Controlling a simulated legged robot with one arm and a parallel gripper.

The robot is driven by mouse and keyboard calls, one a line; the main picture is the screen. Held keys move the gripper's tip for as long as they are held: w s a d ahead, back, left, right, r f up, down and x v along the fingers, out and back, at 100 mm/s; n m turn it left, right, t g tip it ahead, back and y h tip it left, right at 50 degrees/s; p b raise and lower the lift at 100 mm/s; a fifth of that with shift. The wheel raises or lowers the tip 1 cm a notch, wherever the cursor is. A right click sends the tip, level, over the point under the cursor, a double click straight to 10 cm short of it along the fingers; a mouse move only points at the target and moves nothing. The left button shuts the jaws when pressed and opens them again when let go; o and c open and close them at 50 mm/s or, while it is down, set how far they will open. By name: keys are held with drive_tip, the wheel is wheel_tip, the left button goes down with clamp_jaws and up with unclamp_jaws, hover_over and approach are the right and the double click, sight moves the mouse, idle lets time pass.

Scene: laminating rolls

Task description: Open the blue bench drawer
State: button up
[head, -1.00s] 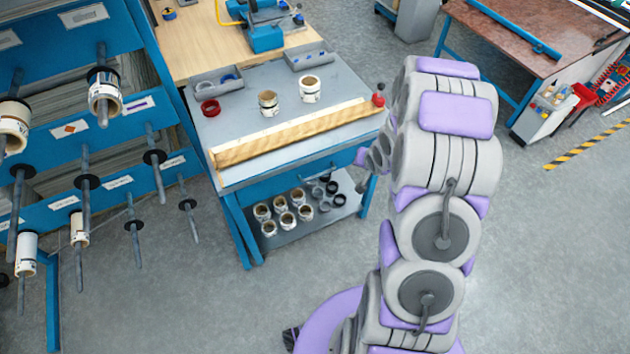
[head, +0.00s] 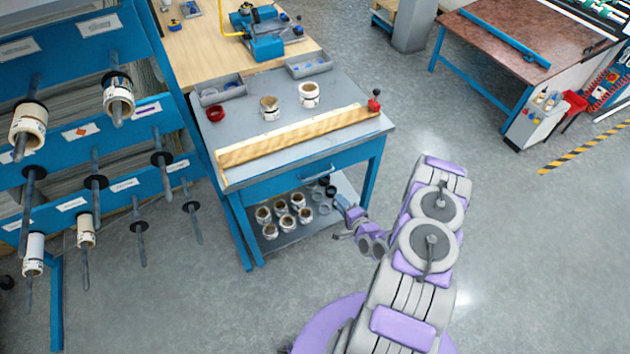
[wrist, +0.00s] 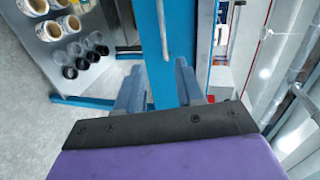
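The blue bench drawer (head: 285,187) is under the grey bench top in the head view. It looks shut. Its grey bar handle (head: 318,176) is near the right part of the front. In the wrist view the blue drawer front (wrist: 190,35) runs up the picture, with the handle (wrist: 162,38) as a thin bar beyond my fingers. My gripper (wrist: 158,70) is open, its two fingers apart with nothing between them. The handle lies roughly in line with the gap, apart from the fingers. In the head view my gripper (head: 341,203) is small, just below and right of the handle.
White and dark rolls (head: 284,215) stand on the lower shelf beneath the drawer. A wooden strip (head: 295,136), a red ring (head: 215,113) and two rolls are on the bench top (head: 240,105). A blue rack (head: 150,120) with pegs stands left. The floor in front is open.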

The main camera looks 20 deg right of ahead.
drive_tip(key=b+x, duration=0.3)
drive_tip(key=x, duration=1.3)
drive_tip(key=shift+w+m, duration=0.4)
drive_tip(key=shift+w, duration=0.05)
drive_tip(key=shift+a, duration=0.15)
clamp_jaws()
drive_tip(key=shift+s, duration=0.1)
